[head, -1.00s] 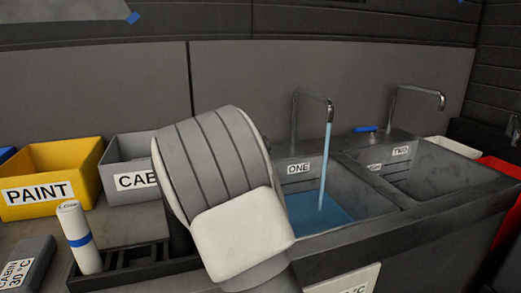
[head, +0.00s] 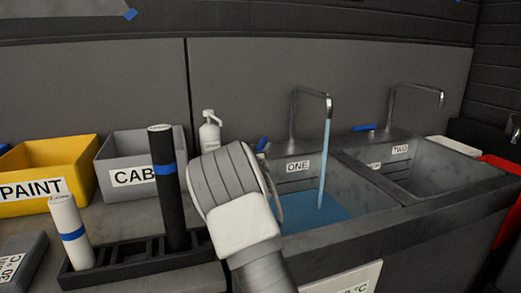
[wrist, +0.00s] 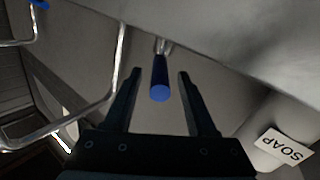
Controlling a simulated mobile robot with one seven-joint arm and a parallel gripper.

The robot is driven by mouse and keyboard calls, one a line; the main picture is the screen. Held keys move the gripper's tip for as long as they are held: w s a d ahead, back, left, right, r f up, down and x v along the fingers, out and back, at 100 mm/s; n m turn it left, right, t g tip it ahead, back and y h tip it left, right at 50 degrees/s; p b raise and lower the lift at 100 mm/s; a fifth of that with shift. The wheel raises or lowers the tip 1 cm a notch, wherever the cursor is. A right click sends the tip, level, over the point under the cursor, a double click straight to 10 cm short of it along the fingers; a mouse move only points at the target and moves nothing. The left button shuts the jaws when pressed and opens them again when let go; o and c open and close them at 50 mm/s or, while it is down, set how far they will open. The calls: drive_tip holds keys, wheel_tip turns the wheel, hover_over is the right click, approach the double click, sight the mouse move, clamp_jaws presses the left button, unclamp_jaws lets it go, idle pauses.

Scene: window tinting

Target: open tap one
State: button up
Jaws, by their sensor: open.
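Tap one, a metal spout (head: 293,118), stands behind the basin labelled ONE (head: 365,192). A blue stream of water (head: 325,150) runs from it into blue water (head: 318,213) in the basin. Its blue lever (head: 263,144) shows just beyond my wrist in the head view. In the wrist view, a blue lever (wrist: 160,92) on a metal stem lies between the two fingers of my gripper (wrist: 156,76). The fingers are open, with a gap on each side of the lever. In the head view my fingers are hidden behind my wrist.
A white pump bottle (head: 209,132) stands behind my wrist; a SOAP label (wrist: 286,148) shows in the wrist view. A dark roll (head: 166,195) and a white roll (head: 70,232) stand in a black rack (head: 125,252). Basin TWO (head: 425,180) has its own tap (head: 394,105).

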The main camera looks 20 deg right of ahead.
drive_tip(key=shift+x, duration=0.75)
clamp_jaws()
idle(1.0)
